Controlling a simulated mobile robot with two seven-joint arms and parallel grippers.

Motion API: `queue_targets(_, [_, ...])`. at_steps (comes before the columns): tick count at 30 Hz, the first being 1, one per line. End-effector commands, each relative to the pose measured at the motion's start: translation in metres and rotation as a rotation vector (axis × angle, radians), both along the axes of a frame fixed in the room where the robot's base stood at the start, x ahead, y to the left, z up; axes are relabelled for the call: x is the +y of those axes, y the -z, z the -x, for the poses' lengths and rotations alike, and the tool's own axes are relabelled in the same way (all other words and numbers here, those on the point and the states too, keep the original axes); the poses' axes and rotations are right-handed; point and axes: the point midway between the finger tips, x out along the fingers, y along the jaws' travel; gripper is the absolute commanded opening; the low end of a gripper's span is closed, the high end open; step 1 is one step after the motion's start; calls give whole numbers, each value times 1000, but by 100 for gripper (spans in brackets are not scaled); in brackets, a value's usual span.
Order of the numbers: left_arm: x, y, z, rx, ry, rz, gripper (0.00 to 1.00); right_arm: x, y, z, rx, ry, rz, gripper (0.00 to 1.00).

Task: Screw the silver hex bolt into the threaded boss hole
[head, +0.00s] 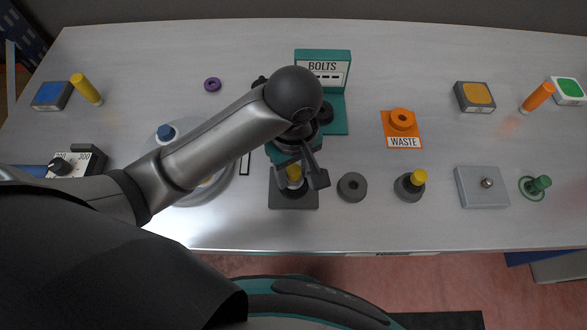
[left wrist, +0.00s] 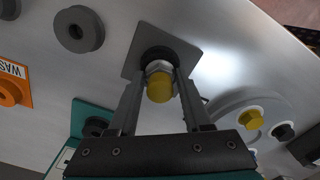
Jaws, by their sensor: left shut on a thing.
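The silver hex bolt (left wrist: 158,67) shows in the left wrist view as a silver hex part with a yellow cap (left wrist: 161,87) on its near end. The yellow cap also shows in the head view (head: 295,172). My left gripper (head: 302,182) is shut on the bolt, with one finger on each side in the left wrist view (left wrist: 158,80). The bolt stands in line with the dark round boss (left wrist: 157,54) on a square grey plate (head: 293,202). The boss hole is hidden behind the bolt, so I cannot tell how deep the bolt sits. My right gripper is not in view.
A teal BOLTS stand (head: 338,115) is behind the gripper. A grey ring (head: 352,187) and a yellow-topped dark base (head: 407,188) stand to the right. An orange WASTE holder (head: 402,124) is farther back. A round grey plate (head: 220,190) lies left, under my arm.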

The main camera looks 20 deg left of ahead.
Motion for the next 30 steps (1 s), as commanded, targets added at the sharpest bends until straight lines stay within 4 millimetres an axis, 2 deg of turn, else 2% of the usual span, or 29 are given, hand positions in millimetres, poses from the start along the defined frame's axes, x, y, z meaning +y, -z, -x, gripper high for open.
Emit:
queue_targets(5, [1, 0, 0, 1, 19, -2, 18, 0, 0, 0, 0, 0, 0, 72])
queue_targets(8, [1, 0, 0, 0, 106, -3, 18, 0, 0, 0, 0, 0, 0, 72])
queue_targets(24, [1, 1, -1, 1, 825, -4, 18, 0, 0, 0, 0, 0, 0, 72])
queue_targets(30, [1, 1, -1, 1, 1022, -4, 18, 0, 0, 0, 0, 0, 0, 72])
